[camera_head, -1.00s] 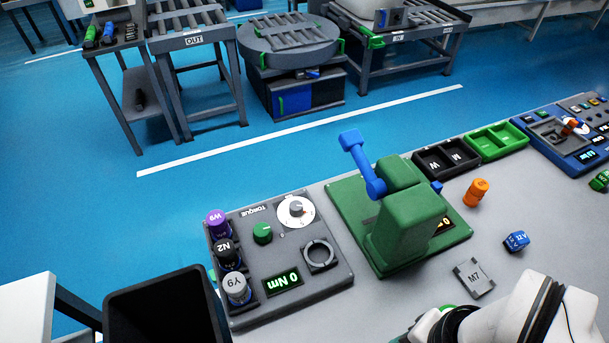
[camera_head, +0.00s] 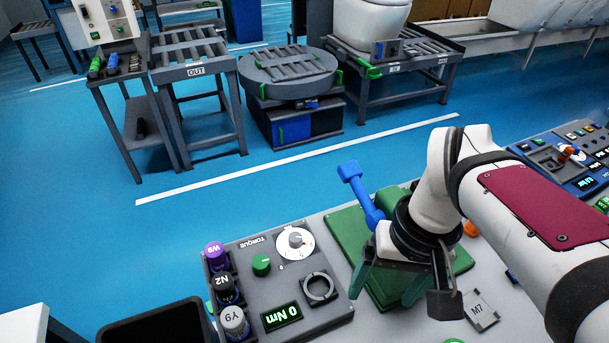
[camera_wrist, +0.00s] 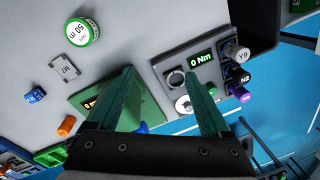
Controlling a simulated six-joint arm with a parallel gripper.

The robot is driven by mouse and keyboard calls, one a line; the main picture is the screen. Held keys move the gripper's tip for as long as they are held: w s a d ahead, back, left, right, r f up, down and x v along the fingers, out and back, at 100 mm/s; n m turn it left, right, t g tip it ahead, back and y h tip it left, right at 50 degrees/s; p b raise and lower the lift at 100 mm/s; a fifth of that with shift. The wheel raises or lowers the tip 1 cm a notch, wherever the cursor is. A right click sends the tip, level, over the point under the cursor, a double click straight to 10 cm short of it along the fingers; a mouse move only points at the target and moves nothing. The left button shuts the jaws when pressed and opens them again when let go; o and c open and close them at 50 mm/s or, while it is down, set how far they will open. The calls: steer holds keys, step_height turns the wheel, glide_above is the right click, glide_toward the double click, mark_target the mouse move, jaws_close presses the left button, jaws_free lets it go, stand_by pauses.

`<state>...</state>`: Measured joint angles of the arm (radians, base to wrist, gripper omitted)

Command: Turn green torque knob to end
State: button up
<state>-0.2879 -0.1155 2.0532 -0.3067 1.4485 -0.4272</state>
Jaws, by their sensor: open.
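The green torque knob (camera_head: 261,265) stands on the grey torque panel (camera_head: 246,322), left of a white dial (camera_head: 294,242) with a grey knob. The panel's display (camera_head: 281,316) reads 0 Nm. My gripper (camera_head: 386,283) is open and empty, to the right of the panel and above the green press-like machine (camera_head: 345,232) with a blue lever (camera_head: 360,192). In the wrist view, my green fingers (camera_wrist: 162,95) are spread apart, one over the green machine and one in front of the panel. There the green knob (camera_wrist: 204,59) shows beside the right finger.
Purple W9, black N2 and grey Y9 cylinders (camera_head: 233,322) stand in a rack at the panel's left edge. A round grey ring (camera_head: 318,288) is on the panel. A black bin (camera_head: 155,325) is at front left. An M7 plate (camera_head: 481,310) lies on the table.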

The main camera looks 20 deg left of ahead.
steer(key=w+a+n, duration=0.5)
steer(key=w+a, duration=0.1)
steer(key=a, duration=0.2)
steer(key=n+h, duration=0.1)
steer(key=n, duration=0.9)
glide_above(260, 261)
step_height(260, 261, down, 6)
steer(key=shift+t, duration=0.3)
step_height(260, 261, down, 15)
steer(key=shift+f, duration=0.2)
jaws_close()
